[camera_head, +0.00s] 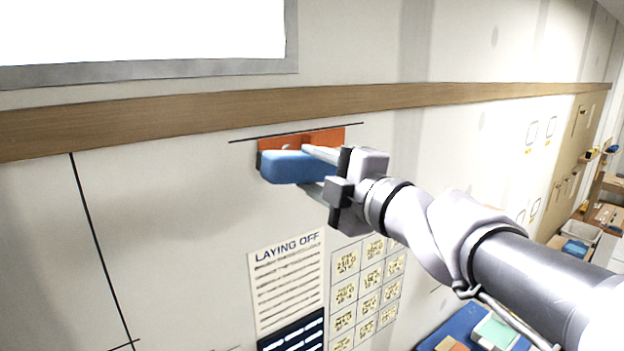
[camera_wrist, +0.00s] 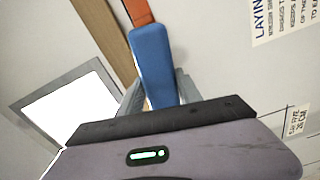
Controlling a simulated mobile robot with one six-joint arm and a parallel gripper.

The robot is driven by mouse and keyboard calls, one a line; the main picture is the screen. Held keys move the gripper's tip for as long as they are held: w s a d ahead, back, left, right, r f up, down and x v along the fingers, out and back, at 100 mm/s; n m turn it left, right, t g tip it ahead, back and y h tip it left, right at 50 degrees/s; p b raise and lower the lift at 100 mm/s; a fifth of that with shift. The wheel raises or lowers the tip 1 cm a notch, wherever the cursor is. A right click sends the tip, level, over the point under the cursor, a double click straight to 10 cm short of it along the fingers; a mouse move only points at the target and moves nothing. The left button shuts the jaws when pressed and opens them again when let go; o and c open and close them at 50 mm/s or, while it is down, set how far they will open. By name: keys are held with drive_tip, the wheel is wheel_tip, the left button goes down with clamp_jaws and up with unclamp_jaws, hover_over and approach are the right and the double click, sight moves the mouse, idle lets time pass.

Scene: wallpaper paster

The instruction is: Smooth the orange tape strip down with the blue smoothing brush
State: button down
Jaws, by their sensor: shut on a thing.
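The orange tape strip (camera_head: 324,138) is on the pale wall just under the wooden rail, along a thin dark line. Its left and lower parts are hidden behind the brush. The blue smoothing brush (camera_head: 292,167) is held in front of the strip, against or very close to it; I cannot tell if it touches. My gripper (camera_head: 318,170) is shut on the brush from the right. In the wrist view the blue brush (camera_wrist: 153,62) sits between the fingers, and an orange piece (camera_wrist: 138,12) shows beyond its far end.
A wooden rail (camera_head: 200,108) runs across the wall above the strip. A grey-framed bright panel (camera_head: 140,35) is at upper left. A "LAYING OFF" sheet (camera_head: 288,280) and a grid of labels (camera_head: 368,290) are below. A blue surface with boxes (camera_head: 462,330) stands at lower right.

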drive_tip(key=x, duration=0.6)
drive_tip(key=shift+w+f+b, duration=0.1)
drive_tip(key=shift+b, duration=0.3)
drive_tip(key=shift+a, duration=0.15)
drive_tip(key=shift+x, duration=1.35)
idle(1.0)
idle(1.7)
